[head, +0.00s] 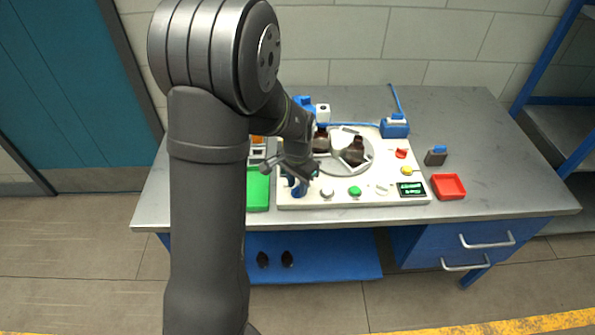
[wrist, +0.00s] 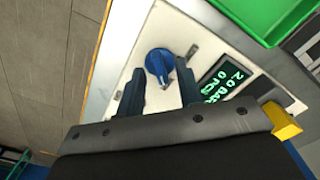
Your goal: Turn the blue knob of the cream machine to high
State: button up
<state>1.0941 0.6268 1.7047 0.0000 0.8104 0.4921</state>
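The cream machine (head: 345,199) lies on the grey bench and carries a turntable with amber bottles (head: 353,151). Its blue knob (head: 299,190) is at the front left, partly hidden by my gripper (head: 293,179). In the wrist view the blue knob (wrist: 158,62) appears between the tips of my gripper's two parted fingers (wrist: 160,76), with space on both sides. I cannot tell whether the fingertips are level with the knob or above it. The knob's setting is not readable. A lit green display (wrist: 222,84) is beside it in the wrist view.
A green tray (head: 258,190) is left of the machine and a red tray (head: 449,187) right of it. A green button (head: 355,191) and another display (head: 412,189) are along the front. A small dark bottle with a blue cap (head: 436,156) stands at right.

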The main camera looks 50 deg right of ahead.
aim_at(297, 188)
notch_tip(297, 188, up, 17)
dwell(0.4)
dwell(0.5)
notch_tip(297, 188, down, 17)
jog(key=shift+f, duration=0.15)
dwell(0.4)
